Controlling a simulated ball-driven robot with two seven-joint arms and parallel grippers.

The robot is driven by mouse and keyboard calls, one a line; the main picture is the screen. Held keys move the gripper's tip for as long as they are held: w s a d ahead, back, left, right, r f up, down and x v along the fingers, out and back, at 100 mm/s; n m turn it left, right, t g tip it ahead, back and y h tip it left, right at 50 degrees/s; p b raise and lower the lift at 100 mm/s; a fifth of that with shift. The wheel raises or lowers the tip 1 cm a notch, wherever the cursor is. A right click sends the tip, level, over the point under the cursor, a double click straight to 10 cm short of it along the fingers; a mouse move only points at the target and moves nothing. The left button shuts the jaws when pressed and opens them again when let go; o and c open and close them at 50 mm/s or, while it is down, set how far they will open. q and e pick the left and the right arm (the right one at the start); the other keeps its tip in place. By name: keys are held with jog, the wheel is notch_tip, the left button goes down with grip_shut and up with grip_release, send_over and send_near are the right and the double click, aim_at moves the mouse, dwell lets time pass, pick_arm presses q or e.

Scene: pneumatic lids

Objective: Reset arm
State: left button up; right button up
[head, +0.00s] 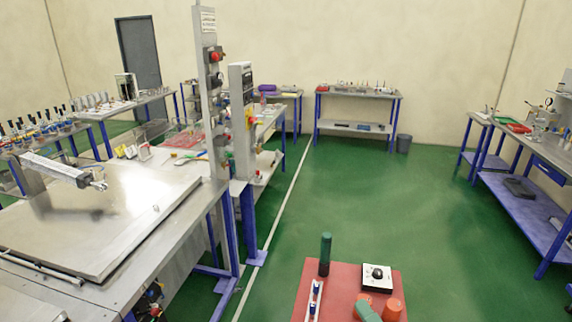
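Neither of my grippers shows in the head view. No arm of mine that I can make out is in the picture. At the left, a silver bar-shaped arm (58,170) reaches over a large bare steel plate (95,225) and ends in a small metal fitting (99,184) above the plate. I cannot tell whether this arm is a fixture of the bench. The plate lies on a steel bench with blue legs.
A red-topped surface (338,285) at the bottom carries a green cylinder (325,254), a black-knobbed box (376,277) and orange pieces (391,308). A grey post (209,85) with controls stands beside the steel bench. The green floor (375,195) between the benches is clear.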

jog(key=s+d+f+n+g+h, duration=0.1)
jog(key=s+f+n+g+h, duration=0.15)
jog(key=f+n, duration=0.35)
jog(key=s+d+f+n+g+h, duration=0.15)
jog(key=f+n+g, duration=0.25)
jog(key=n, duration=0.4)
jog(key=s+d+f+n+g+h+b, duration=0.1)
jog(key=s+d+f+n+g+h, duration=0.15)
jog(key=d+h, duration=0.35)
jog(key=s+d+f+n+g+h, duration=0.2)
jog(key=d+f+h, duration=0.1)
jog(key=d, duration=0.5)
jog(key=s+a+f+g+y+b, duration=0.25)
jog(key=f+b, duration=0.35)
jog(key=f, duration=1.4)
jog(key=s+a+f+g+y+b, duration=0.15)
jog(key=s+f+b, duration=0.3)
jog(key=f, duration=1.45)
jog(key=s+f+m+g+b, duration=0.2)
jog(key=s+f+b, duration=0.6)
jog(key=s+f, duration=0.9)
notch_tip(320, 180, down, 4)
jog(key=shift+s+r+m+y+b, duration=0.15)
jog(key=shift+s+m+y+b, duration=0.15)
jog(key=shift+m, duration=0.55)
